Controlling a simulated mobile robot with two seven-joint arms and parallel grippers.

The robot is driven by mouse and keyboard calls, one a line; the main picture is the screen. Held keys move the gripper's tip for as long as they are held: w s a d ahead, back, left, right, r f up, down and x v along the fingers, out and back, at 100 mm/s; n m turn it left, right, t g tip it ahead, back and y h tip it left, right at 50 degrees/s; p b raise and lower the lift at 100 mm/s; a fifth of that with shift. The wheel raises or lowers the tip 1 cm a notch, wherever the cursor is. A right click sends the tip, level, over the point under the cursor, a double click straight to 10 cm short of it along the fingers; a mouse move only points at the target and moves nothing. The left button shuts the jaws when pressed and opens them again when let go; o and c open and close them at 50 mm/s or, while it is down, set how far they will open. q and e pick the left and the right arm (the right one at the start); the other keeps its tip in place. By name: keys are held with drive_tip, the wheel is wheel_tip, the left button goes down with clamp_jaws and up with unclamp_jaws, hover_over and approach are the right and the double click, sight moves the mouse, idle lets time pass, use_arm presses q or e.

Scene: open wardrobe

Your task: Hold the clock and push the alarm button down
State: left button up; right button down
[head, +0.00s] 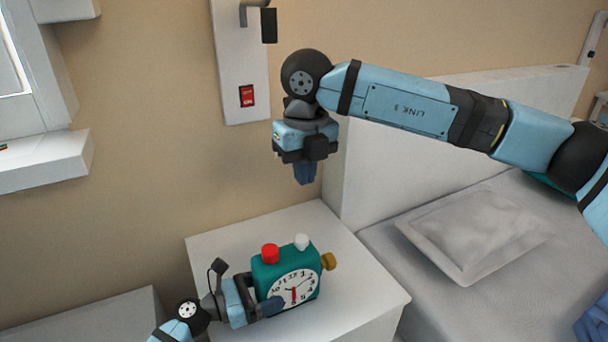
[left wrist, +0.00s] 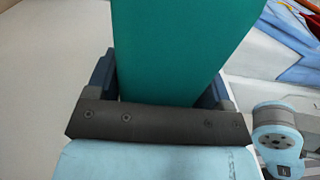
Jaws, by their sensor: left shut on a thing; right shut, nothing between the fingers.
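The clock (head: 289,261) is a teal box with a white dial, a red button (head: 270,253) and a white button (head: 302,242) on top, and a gold knob on its right side. It stands on the white nightstand. My left gripper (head: 262,296) is shut on the clock's left side. In the left wrist view the clock's teal body (left wrist: 180,45) fills the space between the fingers. My right gripper (head: 305,173) is shut and empty, pointing down above and slightly right of the clock, clear of both buttons.
The white nightstand (head: 370,283) has bare top around the clock. A bed with a grey pillow (head: 470,235) is to the right. A wall panel (head: 236,60) with a red switch (head: 247,95) is behind. A window sill (head: 45,165) juts out at left.

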idle(0.3)
use_arm(q)
drive_tip(key=o, duration=0.8)
drive_tip(key=shift+a, duration=0.1)
drive_tip(key=shift+r+v, duration=0.15)
drive_tip(key=shift+v, duration=1.15)
drive_tip(key=shift+r+v, duration=0.15)
drive_tip(key=shift+v, duration=1.2)
drive_tip(key=shift+r+v, duration=0.2)
drive_tip(key=shift+v, duration=1.1)
